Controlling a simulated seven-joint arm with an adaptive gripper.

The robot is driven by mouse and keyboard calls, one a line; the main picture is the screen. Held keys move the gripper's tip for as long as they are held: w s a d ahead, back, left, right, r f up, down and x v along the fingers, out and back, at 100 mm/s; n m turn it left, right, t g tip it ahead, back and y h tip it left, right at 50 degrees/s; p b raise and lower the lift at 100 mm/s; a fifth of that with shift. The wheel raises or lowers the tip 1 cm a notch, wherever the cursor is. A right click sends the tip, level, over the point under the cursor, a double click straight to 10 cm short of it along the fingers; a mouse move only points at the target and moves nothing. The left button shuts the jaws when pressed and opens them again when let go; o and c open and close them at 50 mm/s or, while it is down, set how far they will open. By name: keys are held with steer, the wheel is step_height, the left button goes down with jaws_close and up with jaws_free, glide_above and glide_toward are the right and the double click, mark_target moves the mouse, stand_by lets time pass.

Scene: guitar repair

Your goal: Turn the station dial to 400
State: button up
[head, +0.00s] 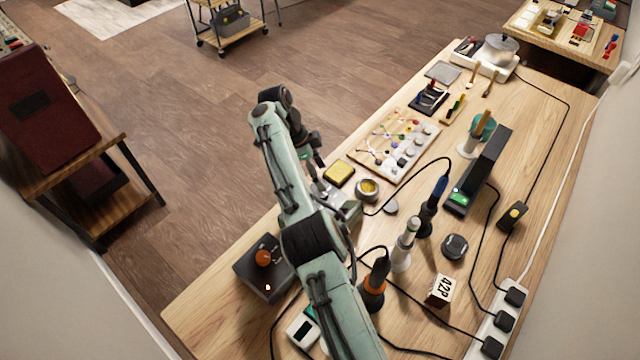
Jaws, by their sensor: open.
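A dark box (255,283) with an orange knob (263,257) on top and a small lit spot on its front stands near the table's left edge. A dark upright unit (478,172) with a green lit display (459,198) stands right of centre. My gripper (318,168) is open, partly hidden behind my arm, above the table's left edge near a yellow sponge. It is apart from both the box and the unit.
A yellow sponge (339,173), a small round tin (367,190) and a wired board (395,145) lie near my gripper. Several upright tools, including an orange-collared one (374,285), stand right of my arm. Black cables cross the table (545,130) to a power strip (497,325).

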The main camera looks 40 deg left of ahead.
steer(key=shift+r, duration=1.85)
